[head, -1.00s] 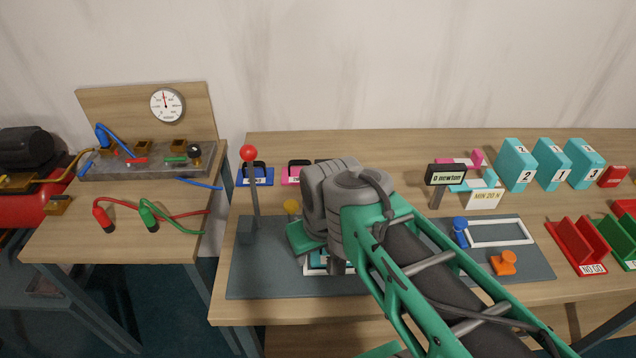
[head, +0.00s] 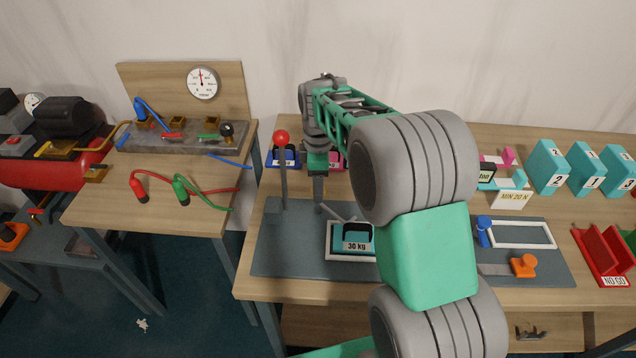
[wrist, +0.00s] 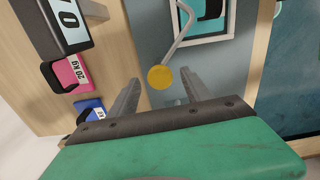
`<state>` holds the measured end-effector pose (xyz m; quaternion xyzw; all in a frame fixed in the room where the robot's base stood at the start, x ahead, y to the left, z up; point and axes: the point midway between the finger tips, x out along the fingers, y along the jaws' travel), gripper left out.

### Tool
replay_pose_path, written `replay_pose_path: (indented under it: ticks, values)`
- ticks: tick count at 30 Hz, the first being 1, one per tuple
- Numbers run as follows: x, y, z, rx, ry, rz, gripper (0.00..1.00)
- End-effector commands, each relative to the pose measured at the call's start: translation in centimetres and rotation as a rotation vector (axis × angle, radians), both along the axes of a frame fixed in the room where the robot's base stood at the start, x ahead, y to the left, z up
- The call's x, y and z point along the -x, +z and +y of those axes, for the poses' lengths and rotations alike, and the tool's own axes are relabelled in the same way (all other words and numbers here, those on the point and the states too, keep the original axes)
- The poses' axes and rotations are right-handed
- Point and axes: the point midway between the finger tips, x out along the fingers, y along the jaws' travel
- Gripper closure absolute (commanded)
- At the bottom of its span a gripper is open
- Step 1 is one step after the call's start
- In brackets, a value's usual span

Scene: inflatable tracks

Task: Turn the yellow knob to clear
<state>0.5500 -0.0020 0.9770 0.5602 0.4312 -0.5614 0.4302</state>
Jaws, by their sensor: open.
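The yellow knob (wrist: 160,77) is round and sits at the end of a thin grey lever (wrist: 181,25) in the wrist view. The lever runs up to a white-framed plate. My gripper (wrist: 160,84) is open, with one finger on each side of the knob in the picture. I cannot tell whether the fingertips are level with it or touch it. In the head view my gripper (head: 318,192) points down over the grey mat (head: 290,250), behind the white-framed plate, which holds a "30 kg" block (head: 357,243). The knob is largely hidden there.
A red-topped stick (head: 282,140) stands just left of my gripper. A black display (wrist: 65,25) shows in the wrist view. The mat's front left is clear.

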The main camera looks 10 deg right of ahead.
Motion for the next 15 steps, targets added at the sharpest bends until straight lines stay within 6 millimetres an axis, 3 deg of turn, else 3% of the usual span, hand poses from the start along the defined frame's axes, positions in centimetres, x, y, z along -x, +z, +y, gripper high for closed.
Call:
replay_pose_path:
  ticks: [10,15]
  values:
    - [0.0,-0.89,0.03,0.0,0.0,-0.001,0.43]
    - [-0.01,-0.86,0.03,0.001,-0.001,-0.002,0.57]
